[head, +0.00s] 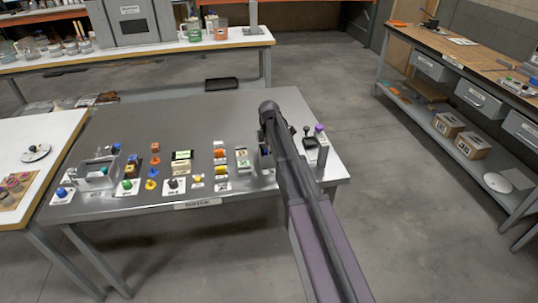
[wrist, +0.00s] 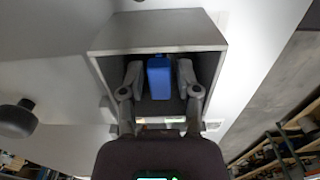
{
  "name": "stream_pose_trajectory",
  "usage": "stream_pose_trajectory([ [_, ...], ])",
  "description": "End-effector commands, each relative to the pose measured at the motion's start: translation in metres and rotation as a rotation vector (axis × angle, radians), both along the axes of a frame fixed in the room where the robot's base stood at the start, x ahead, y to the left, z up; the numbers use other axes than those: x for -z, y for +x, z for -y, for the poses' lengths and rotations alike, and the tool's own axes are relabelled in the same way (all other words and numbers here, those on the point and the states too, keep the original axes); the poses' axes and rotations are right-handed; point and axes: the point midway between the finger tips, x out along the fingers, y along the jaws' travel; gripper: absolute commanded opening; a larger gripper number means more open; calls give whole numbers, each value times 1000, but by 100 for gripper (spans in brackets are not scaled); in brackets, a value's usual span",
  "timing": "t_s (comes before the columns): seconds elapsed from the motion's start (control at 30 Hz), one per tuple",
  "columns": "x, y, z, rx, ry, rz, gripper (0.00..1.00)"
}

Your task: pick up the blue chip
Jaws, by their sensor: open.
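The blue chip (wrist: 159,78) shows in the wrist view as an upright blue block inside a grey open-fronted holder (wrist: 155,32). My gripper (wrist: 159,82) is open, with one finger on each side of the chip. The fingertips are inside the holder's opening. Narrow dark gaps show between the fingers and the chip. In the head view my arm reaches over the right part of the grey metal table (head: 190,108), and it hides the gripper and most of the holder.
A black knob (wrist: 17,118) stands left of the holder in the wrist view. In the head view, several coloured knobs, buttons and blocks line the table's front, including a green knob (head: 127,184). A purple-topped item (head: 319,128) stands right of my arm. The table's rear is clear.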

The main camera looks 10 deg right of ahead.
Motion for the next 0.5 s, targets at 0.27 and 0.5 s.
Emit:
stream_pose_trajectory([
  [0.27, 0, 0, 0, 0, 0, 0, 0],
  [0.5, 0, 0, 0, 0, 0, 0, 0],
])
